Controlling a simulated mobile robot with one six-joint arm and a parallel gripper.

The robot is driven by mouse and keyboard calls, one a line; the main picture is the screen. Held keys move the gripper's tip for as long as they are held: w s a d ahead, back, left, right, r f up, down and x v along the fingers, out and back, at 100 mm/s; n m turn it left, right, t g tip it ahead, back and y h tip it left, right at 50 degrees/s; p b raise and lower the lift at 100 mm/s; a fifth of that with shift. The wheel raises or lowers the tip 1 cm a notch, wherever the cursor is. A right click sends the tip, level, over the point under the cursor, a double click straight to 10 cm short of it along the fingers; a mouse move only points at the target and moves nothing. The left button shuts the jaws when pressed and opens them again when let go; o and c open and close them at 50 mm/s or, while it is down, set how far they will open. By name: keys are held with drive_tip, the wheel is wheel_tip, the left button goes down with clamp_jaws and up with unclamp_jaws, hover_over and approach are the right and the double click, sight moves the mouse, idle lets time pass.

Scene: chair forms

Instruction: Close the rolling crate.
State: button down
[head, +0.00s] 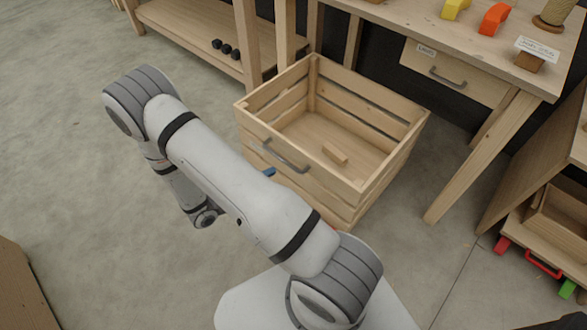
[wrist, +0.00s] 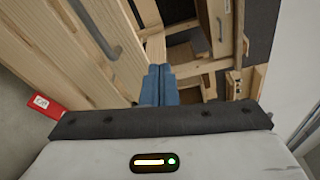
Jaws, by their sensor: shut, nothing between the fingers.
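The rolling crate (head: 385,108) is a pale wooden slatted box with an open top, standing on the floor in front of the workbench. Its curved grey handle (head: 286,155) is on the panel facing me. The handle also shows in the wrist view (wrist: 98,30), on boards at upper left. A small wooden block (head: 335,154) lies inside the crate. My gripper (head: 268,172) is shut and empty, close to the handle panel and below the handle. Its blue fingers (wrist: 159,84) are together in the wrist view. Whether they touch the crate cannot be told.
The workbench (head: 400,22) stands behind the crate, with a drawer (head: 455,72) and a leg (head: 482,155) at the right. A low shelf (head: 205,32) stands at the back left. Another wooden unit (head: 545,150) is at the right edge. Bare floor (head: 60,150) lies to the left.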

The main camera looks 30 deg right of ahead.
wheel_tip(320, 180, down, 6)
drive_tip(key=a+f+n+t+b, duration=0.1)
drive_tip(key=n+t, duration=0.2)
drive_tip(key=n, duration=0.2)
drive_tip(key=b, duration=0.4)
approach(301, 154)
drive_tip(key=x, duration=0.5)
drive_tip(key=shift+s+d, duration=0.1)
drive_tip(key=shift+d, duration=0.05)
drive_tip(key=shift+x, duration=0.8)
drive_tip(key=shift+r, duration=0.1)
